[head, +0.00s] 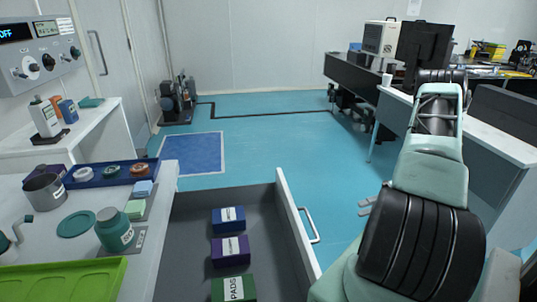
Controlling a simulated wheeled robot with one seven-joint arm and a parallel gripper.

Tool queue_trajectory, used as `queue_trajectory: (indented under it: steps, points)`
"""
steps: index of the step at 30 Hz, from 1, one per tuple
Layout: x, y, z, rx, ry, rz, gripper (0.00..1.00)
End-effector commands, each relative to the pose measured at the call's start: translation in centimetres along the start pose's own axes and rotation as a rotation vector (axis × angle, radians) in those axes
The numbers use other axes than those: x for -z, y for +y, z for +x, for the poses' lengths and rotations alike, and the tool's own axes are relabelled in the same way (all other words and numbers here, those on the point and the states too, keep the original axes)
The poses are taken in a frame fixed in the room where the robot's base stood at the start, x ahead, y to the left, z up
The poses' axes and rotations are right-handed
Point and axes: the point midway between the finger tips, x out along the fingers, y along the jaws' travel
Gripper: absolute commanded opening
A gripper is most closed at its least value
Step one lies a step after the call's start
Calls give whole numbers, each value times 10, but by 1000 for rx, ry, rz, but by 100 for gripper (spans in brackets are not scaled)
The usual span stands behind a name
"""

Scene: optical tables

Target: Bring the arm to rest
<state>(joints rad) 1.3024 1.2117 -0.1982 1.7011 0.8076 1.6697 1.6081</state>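My arm (425,225) stands folded at the right of the head view, with its dark ribbed and pale green links near the camera. My gripper (364,207) shows only in small part, poking out to the left from behind the arm. Its two pale fingertips are apart, with nothing seen between them. The rest of the gripper is hidden by the arm. It is to the right of the open drawer (183,240), apart from the drawer's handle (311,226).
The pulled-out drawer holds a blue box (228,221), a purple box (230,251) and a green box (234,289). A bench (60,235) with a green tray (65,280) is at left. A white-topped table (480,135) stands behind my arm. Blue floor (265,140) is clear ahead.

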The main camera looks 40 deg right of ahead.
Motion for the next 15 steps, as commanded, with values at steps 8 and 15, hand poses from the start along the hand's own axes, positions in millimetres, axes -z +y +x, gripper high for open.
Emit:
queue_trajectory:
  steps: [8, 15]
  points:
    - [-9, 14, 16, 20, 59, -66, 26]
    - [-34, 97, 124, 97, 467, -552, 26]
